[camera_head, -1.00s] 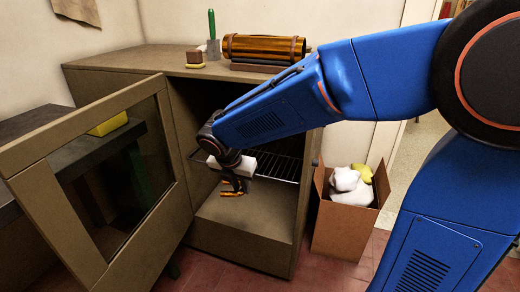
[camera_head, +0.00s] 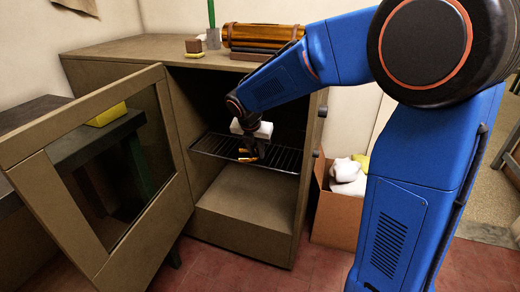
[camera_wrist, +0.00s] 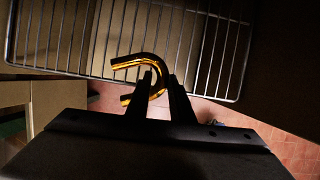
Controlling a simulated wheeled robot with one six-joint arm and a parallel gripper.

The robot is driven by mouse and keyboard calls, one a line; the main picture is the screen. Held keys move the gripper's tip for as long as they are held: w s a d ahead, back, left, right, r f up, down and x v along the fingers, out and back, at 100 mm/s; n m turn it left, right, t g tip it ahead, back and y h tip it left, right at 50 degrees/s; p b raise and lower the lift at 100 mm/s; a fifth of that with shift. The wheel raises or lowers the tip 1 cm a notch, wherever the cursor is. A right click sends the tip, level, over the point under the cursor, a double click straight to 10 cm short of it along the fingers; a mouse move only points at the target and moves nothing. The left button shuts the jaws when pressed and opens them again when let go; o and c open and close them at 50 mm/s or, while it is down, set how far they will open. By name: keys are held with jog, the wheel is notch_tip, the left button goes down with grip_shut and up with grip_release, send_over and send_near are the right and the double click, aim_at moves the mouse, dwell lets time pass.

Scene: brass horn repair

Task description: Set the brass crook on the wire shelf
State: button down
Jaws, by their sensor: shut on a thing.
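The brass crook (camera_wrist: 137,61) is a curved, shiny golden tube in the wrist view. My gripper (camera_wrist: 161,80) is shut on it near the bend. In the head view my gripper (camera_head: 247,152) is inside the open cabinet, with a bit of the crook (camera_head: 248,159) showing below it. The wire shelf (camera_head: 212,145) is a dark rack across the middle of the cabinet. In the wrist view the shelf (camera_wrist: 75,35) lies behind the crook, which overlaps its front edge. I cannot tell whether the crook touches the wires.
The cabinet door (camera_head: 115,245) with its glass pane stands open at the left. A cardboard box (camera_head: 335,218) with white and yellow cloths stands at the right. A brass cylinder (camera_head: 262,35) lies on the cabinet top. The shelf's visible wires are clear.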

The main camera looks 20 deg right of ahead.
jog(key=shift+w+d, duration=0.3)
jog(key=shift+w, duration=0.15)
jog(key=shift+w+d, duration=0.7)
jog(key=shift+w, duration=0.35)
jog(key=shift+x, duration=0.8)
jog(key=c, duration=1.6)
grip_release()
jog(key=shift+f, duration=0.1)
jog(key=shift+o, duration=0.2)
